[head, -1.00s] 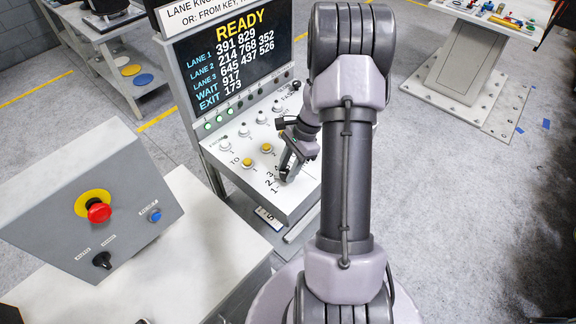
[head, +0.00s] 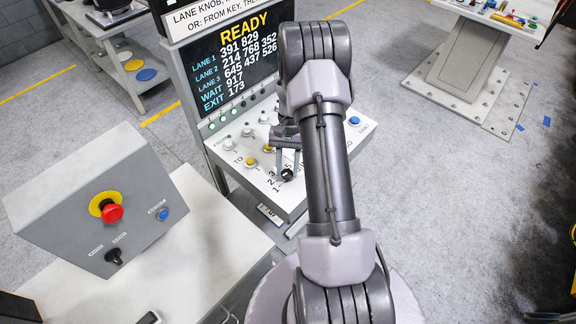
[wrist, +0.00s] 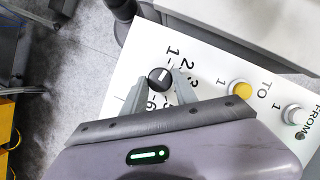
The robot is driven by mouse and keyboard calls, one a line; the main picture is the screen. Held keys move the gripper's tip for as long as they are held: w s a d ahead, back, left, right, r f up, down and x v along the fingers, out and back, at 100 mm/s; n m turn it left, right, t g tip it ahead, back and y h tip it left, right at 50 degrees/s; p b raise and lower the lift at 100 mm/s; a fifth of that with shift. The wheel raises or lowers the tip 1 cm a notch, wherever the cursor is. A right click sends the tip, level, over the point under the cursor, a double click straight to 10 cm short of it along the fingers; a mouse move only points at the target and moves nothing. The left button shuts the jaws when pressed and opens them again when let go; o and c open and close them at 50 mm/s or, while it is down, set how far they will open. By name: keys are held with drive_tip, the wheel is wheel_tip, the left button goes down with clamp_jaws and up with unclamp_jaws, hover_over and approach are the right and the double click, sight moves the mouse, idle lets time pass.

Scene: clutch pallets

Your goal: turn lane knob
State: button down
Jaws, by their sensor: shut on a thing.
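The lane knob (wrist: 159,78) is a small round black knob with a white mark on the white sloped control panel (wrist: 125,78). In the wrist view the white mark lies toward its upper right, and printed numbers surround it. My gripper (wrist: 160,92) has one finger on either side of the knob and is shut on it. In the head view the knob (head: 287,174) shows near the panel's front, just below my gripper (head: 286,160). Whether both fingers touch the knob is hard to see.
Yellow buttons (head: 250,162) and white buttons (head: 247,131) sit beside the knob. A blue button (head: 354,121) is at the right. The display (head: 235,65) reads READY behind the panel. A grey box with a red stop button (head: 111,212) stands at the left.

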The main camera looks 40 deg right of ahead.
drive_tip(key=shift+w+n+g+h, duration=0.1)
drive_tip(key=shift+n+g+h, duration=0.2)
drive_tip(key=shift+n, duration=0.7)
drive_tip(key=c, duration=1)
unclamp_jaws()
drive_tip(key=p+v, duration=0.3)
drive_tip(key=v, duration=1.4)
drive_tip(key=shift+r, duration=0.15)
drive_tip(key=shift+w, duration=0.1)
